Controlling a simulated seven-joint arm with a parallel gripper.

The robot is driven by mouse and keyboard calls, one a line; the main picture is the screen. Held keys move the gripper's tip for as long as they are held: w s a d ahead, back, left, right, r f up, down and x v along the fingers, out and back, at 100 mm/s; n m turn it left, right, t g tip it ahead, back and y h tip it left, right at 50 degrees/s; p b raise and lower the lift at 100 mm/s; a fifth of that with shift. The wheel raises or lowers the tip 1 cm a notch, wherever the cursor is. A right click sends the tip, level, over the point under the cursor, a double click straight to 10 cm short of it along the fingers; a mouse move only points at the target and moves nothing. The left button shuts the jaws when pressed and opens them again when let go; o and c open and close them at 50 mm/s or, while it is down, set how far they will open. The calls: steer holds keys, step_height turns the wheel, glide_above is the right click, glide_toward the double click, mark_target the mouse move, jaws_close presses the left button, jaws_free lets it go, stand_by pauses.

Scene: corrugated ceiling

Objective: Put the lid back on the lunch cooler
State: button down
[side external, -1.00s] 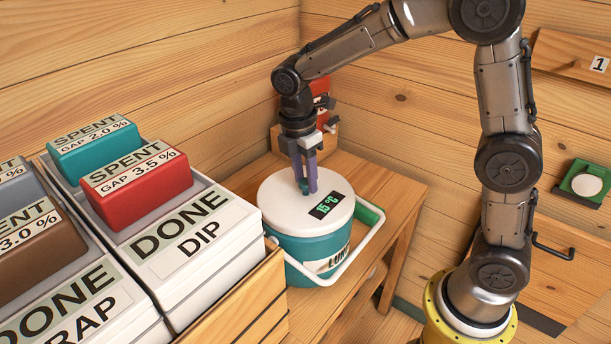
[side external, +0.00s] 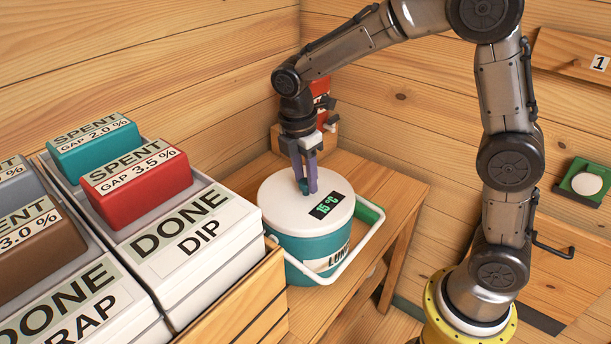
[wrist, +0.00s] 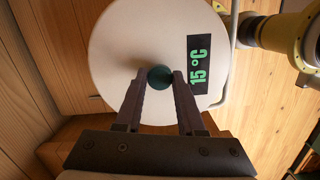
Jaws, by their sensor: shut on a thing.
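The lunch cooler (side external: 302,250) is a round teal tub with a white handle, standing on the wooden bench. Its white round lid (side external: 279,199) sits on top of the tub and looks level, with a "15 °C" display. My gripper (side external: 306,191) points down over the lid and is shut on the teal knob at its centre. In the wrist view the fingers hold the round knob (wrist: 160,77) from both sides, and the lid (wrist: 130,45) fills the middle. Whether the lid is fully seated all round cannot be told.
White boxes marked "DONE" (side external: 187,240), with red and teal "SPENT" blocks, stand left in a wooden crate (side external: 250,309). The cooler's handle (side external: 352,262) hangs out to the right. A red object (side external: 321,99) stands behind my gripper. Bare bench (side external: 385,184) lies right of the cooler.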

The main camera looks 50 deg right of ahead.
jaws_free()
stand_by(0.7)
steer(key=shift+r, duration=3.5)
jaws_close()
steer(key=shift+f, duration=0.95)
